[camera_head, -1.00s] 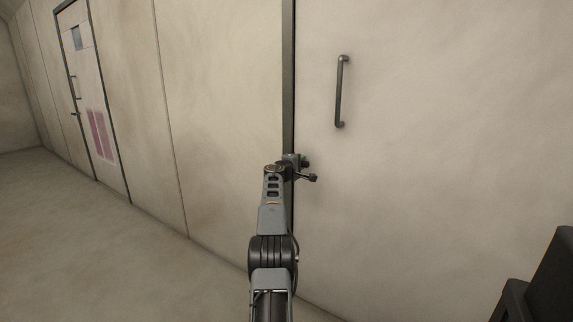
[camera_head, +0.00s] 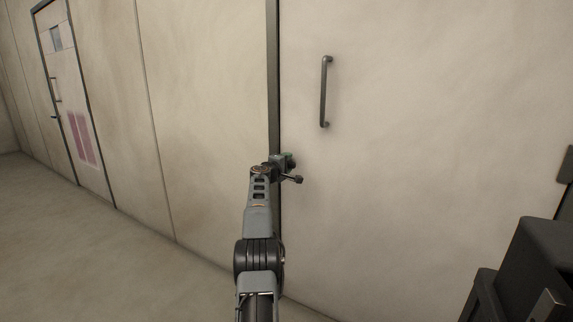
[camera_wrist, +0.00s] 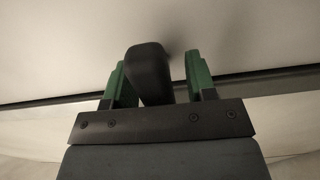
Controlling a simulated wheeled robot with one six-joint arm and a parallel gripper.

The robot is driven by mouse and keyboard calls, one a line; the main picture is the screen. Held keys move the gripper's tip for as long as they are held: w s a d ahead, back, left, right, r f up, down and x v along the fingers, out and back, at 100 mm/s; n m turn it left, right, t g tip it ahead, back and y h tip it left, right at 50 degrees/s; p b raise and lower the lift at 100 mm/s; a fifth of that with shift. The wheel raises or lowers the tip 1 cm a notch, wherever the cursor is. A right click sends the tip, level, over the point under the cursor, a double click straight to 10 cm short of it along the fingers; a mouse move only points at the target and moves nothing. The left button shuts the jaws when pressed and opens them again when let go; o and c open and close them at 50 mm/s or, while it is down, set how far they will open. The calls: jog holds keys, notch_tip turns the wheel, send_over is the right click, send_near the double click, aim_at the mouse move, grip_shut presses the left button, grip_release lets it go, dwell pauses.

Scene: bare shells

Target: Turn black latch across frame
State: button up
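The black latch (camera_wrist: 148,72) shows in the wrist view as a dark, rounded bar standing between the two green fingers of my gripper (camera_wrist: 158,80). The fingers are open around it. The left finger is close to or touching the latch; a gap shows on the right finger's side. In the head view my gripper (camera_head: 286,161) is at the dark vertical frame (camera_head: 273,75), by the edge of the pale door (camera_head: 430,130). There the latch is hard to make out beside the gripper and my arm.
A grey bar handle (camera_head: 324,92) is fixed on the door above and right of my gripper. Dark boxy shapes (camera_head: 535,265) stand at the lower right. Another door (camera_head: 68,100) with pink panels is at the far left. Floor (camera_head: 80,250) at the left is clear.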

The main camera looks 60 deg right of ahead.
jog(key=shift+a, duration=0.1)
jog(key=shift+w+a+f+b, duration=0.15)
jog(key=shift+a+b, duration=0.45)
jog(key=shift+b, duration=0.25)
jog(key=a+b, duration=0.3)
jog(key=a, duration=0.9)
jog(key=shift+w+a, duration=0.2)
jog(key=shift+w, duration=0.25)
